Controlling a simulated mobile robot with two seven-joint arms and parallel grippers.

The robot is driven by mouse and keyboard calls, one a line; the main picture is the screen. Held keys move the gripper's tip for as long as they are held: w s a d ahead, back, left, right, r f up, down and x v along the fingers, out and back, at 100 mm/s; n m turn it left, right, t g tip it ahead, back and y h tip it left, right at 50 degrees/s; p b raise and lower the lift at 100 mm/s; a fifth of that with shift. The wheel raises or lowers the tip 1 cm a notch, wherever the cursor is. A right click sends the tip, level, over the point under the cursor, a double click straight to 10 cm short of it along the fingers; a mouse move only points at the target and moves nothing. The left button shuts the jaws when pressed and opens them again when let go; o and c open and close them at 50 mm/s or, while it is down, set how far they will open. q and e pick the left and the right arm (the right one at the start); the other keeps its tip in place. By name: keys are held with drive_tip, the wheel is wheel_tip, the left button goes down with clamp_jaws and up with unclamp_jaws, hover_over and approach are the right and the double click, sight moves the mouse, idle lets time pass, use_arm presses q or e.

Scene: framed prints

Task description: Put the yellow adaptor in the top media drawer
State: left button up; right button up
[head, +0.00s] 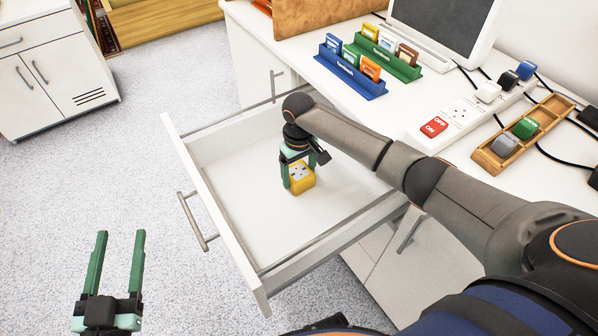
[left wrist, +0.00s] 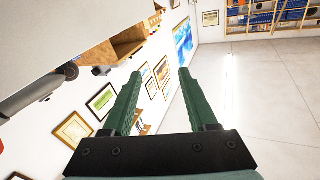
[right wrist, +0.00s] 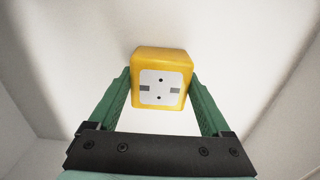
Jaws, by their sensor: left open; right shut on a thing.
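The yellow adaptor (head: 302,183) is a yellow block with a white socket face; it also fills the middle of the right wrist view (right wrist: 160,62). My right gripper (head: 297,170) is shut on it, with a green finger on each side in the right wrist view (right wrist: 160,100). The adaptor is inside the outline of the pulled-out white drawer (head: 225,240), low over its floor; I cannot tell whether it touches the floor. The drawer is otherwise empty where I can see. My left gripper (head: 120,262) is open and empty, left of the drawer; its fingers also show in the left wrist view (left wrist: 160,95).
On the white desk (head: 405,105) stand a blue rack (head: 348,78), a green rack (head: 385,60), a power strip (head: 455,115) and a wooden tray (head: 520,135) with adaptors. The drawer's handle (head: 198,222) faces left. Speckled floor is clear left of the drawer.

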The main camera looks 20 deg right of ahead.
sight(299, 172)
drive_tip(key=o, duration=1.5)
use_arm(q)
drive_tip(key=shift+f, duration=0.1)
use_arm(e)
drive_tip(key=shift+r, duration=0.55)
wheel_tip(299, 172, up, 5)
drive_tip(key=shift+r+p, duration=0.1)
drive_tip(key=shift+p, duration=0.95)
use_arm(q)
drive_tip(key=s+f+n+g+y, duration=0.1)
drive_tip(key=s+f+g, duration=0.3)
drive_tip(key=f, duration=0.5)
drive_tip(key=s+f+n+g+y+p, duration=0.1)
drive_tip(key=s+f+g, duration=0.3)
drive_tip(key=f, duration=0.5)
drive_tip(key=shift+f+n+g+p, duration=0.3)
drive_tip(key=shift+g, duration=0.2)
use_arm(e)
wheel_tip(299, 172, up, 6)
use_arm(q)
drive_tip(key=shift+s, duration=0.1)
